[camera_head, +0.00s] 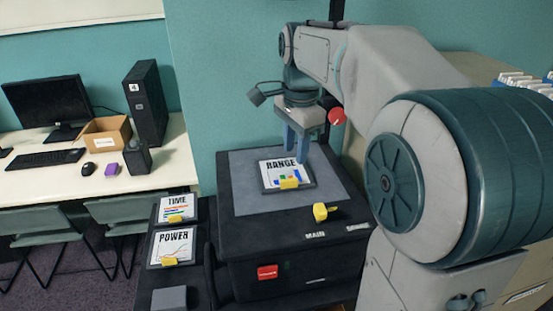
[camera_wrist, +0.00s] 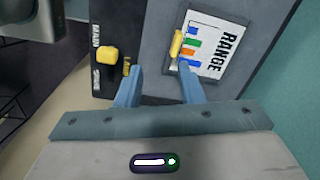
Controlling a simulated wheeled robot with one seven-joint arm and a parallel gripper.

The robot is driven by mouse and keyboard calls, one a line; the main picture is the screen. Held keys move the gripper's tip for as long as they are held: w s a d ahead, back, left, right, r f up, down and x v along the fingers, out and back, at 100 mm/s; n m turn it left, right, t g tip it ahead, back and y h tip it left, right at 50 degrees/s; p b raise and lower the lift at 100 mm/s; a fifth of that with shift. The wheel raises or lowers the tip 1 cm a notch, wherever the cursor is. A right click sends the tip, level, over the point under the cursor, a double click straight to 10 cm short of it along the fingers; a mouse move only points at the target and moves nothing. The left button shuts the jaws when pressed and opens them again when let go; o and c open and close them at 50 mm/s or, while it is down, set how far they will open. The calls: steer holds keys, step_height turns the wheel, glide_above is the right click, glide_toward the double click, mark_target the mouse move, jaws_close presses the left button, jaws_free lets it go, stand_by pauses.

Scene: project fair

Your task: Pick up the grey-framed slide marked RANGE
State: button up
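The grey-framed RANGE slide (camera_head: 272,184) lies on the grey mat on top of the black box. It has a white face with coloured bars and a yellow tab (camera_head: 289,184) at its near edge. It also shows in the wrist view (camera_wrist: 207,42), at upper right, its lower edge partly hidden by one finger. My gripper (camera_head: 297,152) points down above the slide's back right part. In the wrist view my gripper (camera_wrist: 160,82) has its two blue fingers apart with nothing between them. Whether a fingertip touches the slide cannot be told.
The black box (camera_head: 260,241) carries a grey mat (camera_head: 240,170), a yellow knob (camera_head: 322,211) marked MAIN and a red front label. TIME (camera_head: 178,207) and POWER (camera_head: 173,247) slides lie on a dark surface at left. A desk (camera_head: 185,165) with a computer stands further left.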

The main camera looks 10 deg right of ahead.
steer(key=w+r+m, duration=0.3)
steer(key=w, duration=0.1)
glide_above(289, 179)
steer(key=shift+m+g, duration=0.3)
step_height(289, 179, down, 8)
steer(key=shift+w+f+p, duration=0.1)
steer(key=shift+f+p, duration=0.15)
steer(key=shift+p, duration=0.05)
steer(key=shift+f+p, duration=0.6)
steer(key=shift+f, duration=2.2)
jaws_close()
